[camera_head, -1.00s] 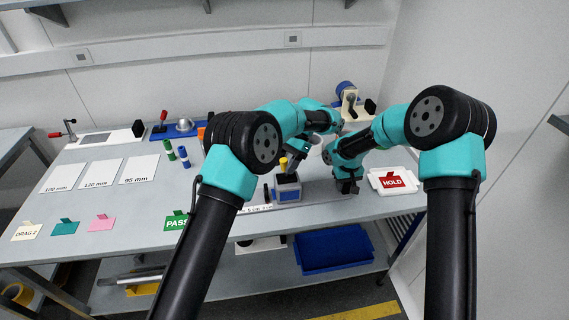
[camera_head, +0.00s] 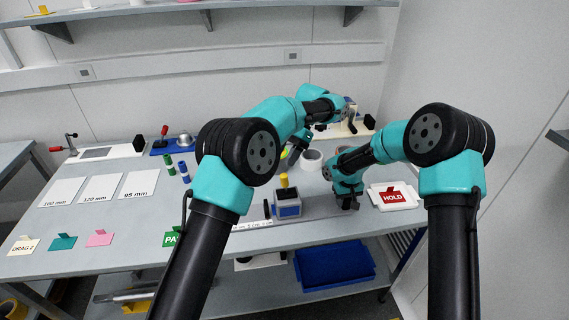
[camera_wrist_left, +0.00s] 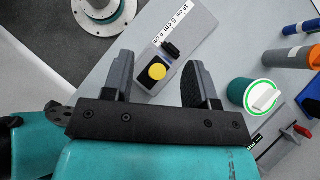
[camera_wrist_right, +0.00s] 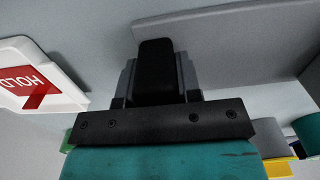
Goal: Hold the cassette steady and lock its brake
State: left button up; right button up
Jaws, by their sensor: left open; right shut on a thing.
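A blue-and-grey box (camera_head: 287,208) with a dark top, which looks like the cassette, sits near the table's front edge. A yellow knob (camera_head: 284,181) stands upright at its back; the knob also shows in the left wrist view (camera_wrist_left: 157,71). My left gripper (camera_wrist_left: 158,84) is open and empty above the table; the knob shows between its fingers but apart from them. My right gripper (camera_head: 349,203) is low, right of the box, shut on a black block (camera_wrist_right: 155,70). What the block belongs to is unclear.
A white tray with a red HOLD card (camera_head: 393,196) lies just right of my right gripper. A scale strip (camera_head: 254,223) lies left of the box. In the left wrist view a green-and-white cylinder (camera_wrist_left: 252,92) stands right of the fingers. White sheets (camera_head: 101,188) lie farther left.

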pick_arm(q)
jog(key=shift+c, duration=0.5)
jog(key=shift+a, duration=0.1)
jog(key=shift+c, duration=0.7)
jog(key=w+a+h, duration=0.1)
jog(key=w+a+m+h, duration=0.1)
jog(key=a+h, duration=0.1)
jog(key=w+a+t+h, duration=0.1)
jog(key=shift+w+a+f+h, duration=0.15)
jog(key=shift+w+f+h, duration=0.2)
jog(key=shift+f+h, duration=0.05)
jog(key=c, duration=0.6)
jog(key=w+a+h, duration=0.1)
jog(key=w+a+t+h, duration=0.1)
jog(key=w+a+m+h, duration=0.1)
jog(key=shift+w+a+r+t+h, duration=0.15)
jog(key=shift+w+r+t+h, duration=0.1)
jog(key=shift+r+t+h, duration=0.15)
grip_shut()
jog(key=shift+w+a+h, duration=0.25)
jog(key=shift+w+h, duration=0.05)
jog(key=shift+w, duration=0.05)
